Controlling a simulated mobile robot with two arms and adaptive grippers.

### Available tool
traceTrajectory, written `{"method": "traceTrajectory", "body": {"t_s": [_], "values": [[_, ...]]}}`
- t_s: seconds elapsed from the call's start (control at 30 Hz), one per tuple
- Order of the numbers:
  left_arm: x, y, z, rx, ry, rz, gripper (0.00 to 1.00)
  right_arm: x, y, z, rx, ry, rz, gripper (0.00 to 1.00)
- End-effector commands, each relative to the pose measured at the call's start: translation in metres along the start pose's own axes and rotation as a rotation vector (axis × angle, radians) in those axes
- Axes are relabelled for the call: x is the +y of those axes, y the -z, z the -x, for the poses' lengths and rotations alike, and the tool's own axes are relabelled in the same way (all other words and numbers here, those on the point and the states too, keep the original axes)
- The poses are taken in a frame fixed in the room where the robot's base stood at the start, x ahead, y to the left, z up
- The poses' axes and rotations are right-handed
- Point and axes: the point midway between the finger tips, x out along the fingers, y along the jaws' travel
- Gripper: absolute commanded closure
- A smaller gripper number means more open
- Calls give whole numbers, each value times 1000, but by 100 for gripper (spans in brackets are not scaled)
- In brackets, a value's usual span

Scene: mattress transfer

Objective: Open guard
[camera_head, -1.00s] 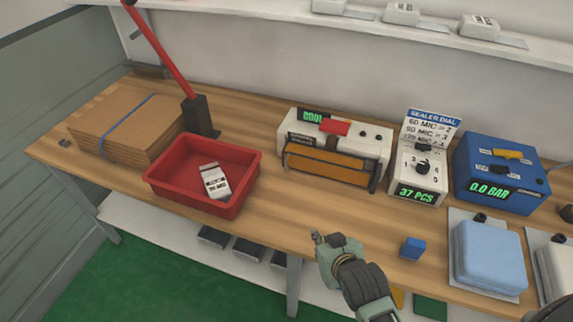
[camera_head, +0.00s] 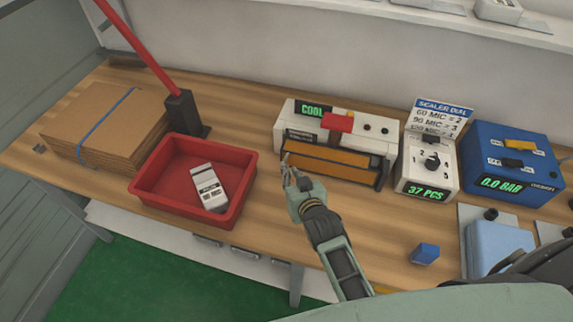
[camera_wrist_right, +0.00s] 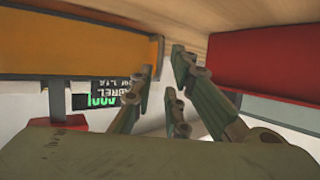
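The orange guard (camera_head: 335,163) is a long bar across the front of the white sealer (camera_head: 295,121), whose display reads COOL. It appears down. My right gripper (camera_head: 288,170) is at the guard's left end, pointing toward the sealer. In the right wrist view, the fingers of my right gripper (camera_wrist_right: 160,88) are spread with nothing between them. One finger is close to the end of the orange guard (camera_wrist_right: 75,50); I cannot tell whether they touch. My left gripper is not in view.
A red tray (camera_head: 146,196) holding a white device (camera_head: 208,187) stands left of my right gripper. Flat cardboard (camera_head: 90,125) lies at the far left. Right of the sealer stand a dial box (camera_head: 410,181), a blue pressure box (camera_head: 480,157) and a small blue block (camera_head: 425,254).

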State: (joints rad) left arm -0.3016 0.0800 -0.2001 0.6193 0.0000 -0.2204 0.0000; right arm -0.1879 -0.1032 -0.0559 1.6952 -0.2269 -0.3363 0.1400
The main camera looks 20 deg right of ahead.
Motion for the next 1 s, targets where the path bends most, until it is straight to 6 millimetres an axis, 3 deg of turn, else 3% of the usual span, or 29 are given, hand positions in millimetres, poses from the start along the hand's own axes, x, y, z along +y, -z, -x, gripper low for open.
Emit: {"method": "traceTrajectory", "body": {"t_s": [0.1,0.3,0.63,0.8,1.0], "values": [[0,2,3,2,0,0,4,0,2,-19,0,0,0,85],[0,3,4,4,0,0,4,0,0,-37,-1,-1,-1,85],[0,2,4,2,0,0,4,0,0,-41,0,0,-1,85],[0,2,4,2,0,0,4,0,0,-41,0,0,-1,99],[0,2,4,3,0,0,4,0,0,-40,0,0,0,100]]}}
